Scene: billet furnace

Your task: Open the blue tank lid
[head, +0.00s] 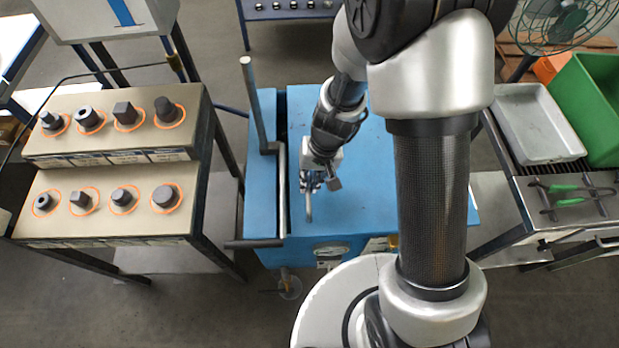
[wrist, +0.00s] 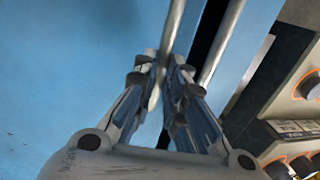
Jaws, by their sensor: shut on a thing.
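The blue tank (head: 262,200) stands in the middle of the head view. Its blue lid (head: 358,185) looks flat on top, with a dark slot along its left side; my arm covers part of its right side. A thin metal handle bar (head: 309,207) runs along the lid near that slot. My gripper (head: 310,184) is over the lid's left part, shut on the handle. In the wrist view, the handle (wrist: 173,30) passes between my fingertips (wrist: 160,82), above the blue lid surface (wrist: 70,70).
A metal rod (head: 253,105) stands up at the tank's left edge, beside the slot. A stand of sockets (head: 110,160) is close on the left. A grey tray (head: 533,122), green bin (head: 590,105) and green-handled tool (head: 565,190) are on the right.

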